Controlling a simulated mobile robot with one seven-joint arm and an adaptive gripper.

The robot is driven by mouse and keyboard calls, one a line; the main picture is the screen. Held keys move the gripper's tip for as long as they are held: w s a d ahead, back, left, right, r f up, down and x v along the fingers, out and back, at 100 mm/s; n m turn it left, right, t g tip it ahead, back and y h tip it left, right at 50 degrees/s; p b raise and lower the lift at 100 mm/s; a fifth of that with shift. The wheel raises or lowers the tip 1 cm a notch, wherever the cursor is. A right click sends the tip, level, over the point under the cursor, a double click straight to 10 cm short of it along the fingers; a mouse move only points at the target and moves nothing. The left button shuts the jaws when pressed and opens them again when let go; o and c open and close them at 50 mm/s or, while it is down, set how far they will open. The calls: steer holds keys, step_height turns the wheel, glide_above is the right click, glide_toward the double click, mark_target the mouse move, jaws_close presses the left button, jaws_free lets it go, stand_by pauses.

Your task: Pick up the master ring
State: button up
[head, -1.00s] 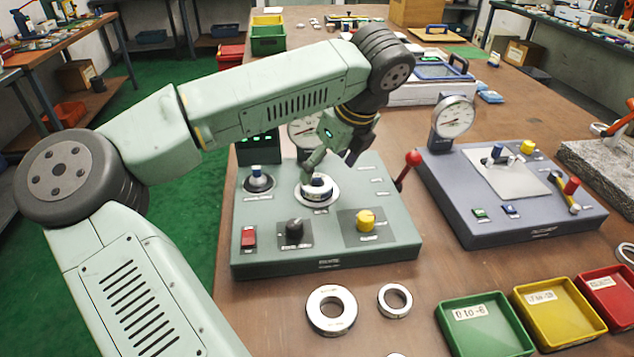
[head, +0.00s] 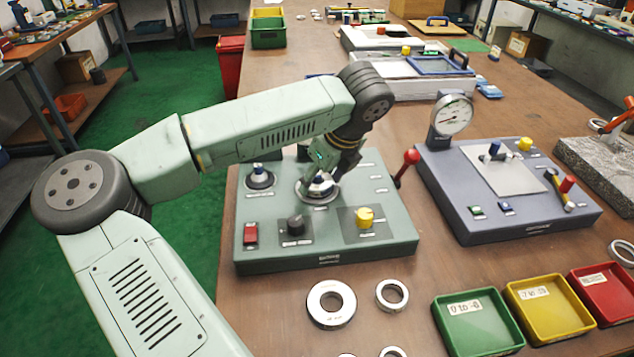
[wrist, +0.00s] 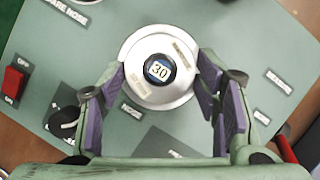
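A bright steel ring, apparently the master ring (wrist: 133,85), sits on the green gauge fixture (head: 380,230) around a dark post whose blue-and-white cap reads 30 (wrist: 160,69). In the head view the ring (head: 318,197) is partly hidden by my gripper (head: 321,186), which is lowered over it. In the wrist view my gripper's purple-padded fingers (wrist: 160,80) stand apart, one on each side of the ring. They are close to its rim; I cannot tell whether they touch. The ring rests on the fixture.
A red-knobbed lever (head: 410,158) rises right of the ring, with a blue-capped post (head: 259,174) to its left. Loose rings, one large (head: 331,304) and one small (head: 392,294), lie in front. Green (head: 478,345), yellow (head: 550,332) and red trays stand front right.

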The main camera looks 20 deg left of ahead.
steer(key=c, duration=1.2)
